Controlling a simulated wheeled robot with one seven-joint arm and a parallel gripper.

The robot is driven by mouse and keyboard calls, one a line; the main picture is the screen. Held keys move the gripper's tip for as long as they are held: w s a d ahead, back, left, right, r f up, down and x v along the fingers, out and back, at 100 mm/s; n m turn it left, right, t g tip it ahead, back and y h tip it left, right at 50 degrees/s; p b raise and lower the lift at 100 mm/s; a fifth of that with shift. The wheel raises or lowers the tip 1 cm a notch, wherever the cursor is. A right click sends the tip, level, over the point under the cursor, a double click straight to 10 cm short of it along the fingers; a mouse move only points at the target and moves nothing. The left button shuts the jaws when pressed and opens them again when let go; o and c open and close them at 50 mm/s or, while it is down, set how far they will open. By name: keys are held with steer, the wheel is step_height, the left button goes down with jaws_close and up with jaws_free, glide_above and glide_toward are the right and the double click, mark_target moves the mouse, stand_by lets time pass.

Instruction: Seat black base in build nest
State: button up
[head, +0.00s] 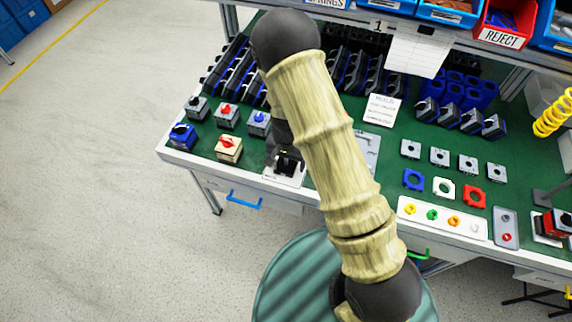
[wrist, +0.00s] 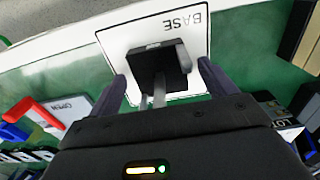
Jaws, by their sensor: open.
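The black base (wrist: 157,64) sits on a white plate (wrist: 128,38) marked BASE, near the bench's front edge. In the head view, the black base (head: 288,163) shows just left of my arm. My gripper (wrist: 162,72) is open, with one finger on each side of the black base and gaps between. Light grey upright parts show at the base; I cannot tell what they belong to. A grey plate (head: 368,148), possibly the build nest, lies right of my arm, which hides part of it.
Finished switches (head: 228,149) stand left of the base. Grey, blue, white and red plates and a tray of coloured knobs (head: 443,220) lie on the right. Racks of dark parts line the back. A white card (head: 383,110) stands behind the grey plate.

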steer(key=c, duration=1.1)
step_height(320, 180, up, 10)
steer(key=shift+r, duration=0.1)
stand_by(0.4)
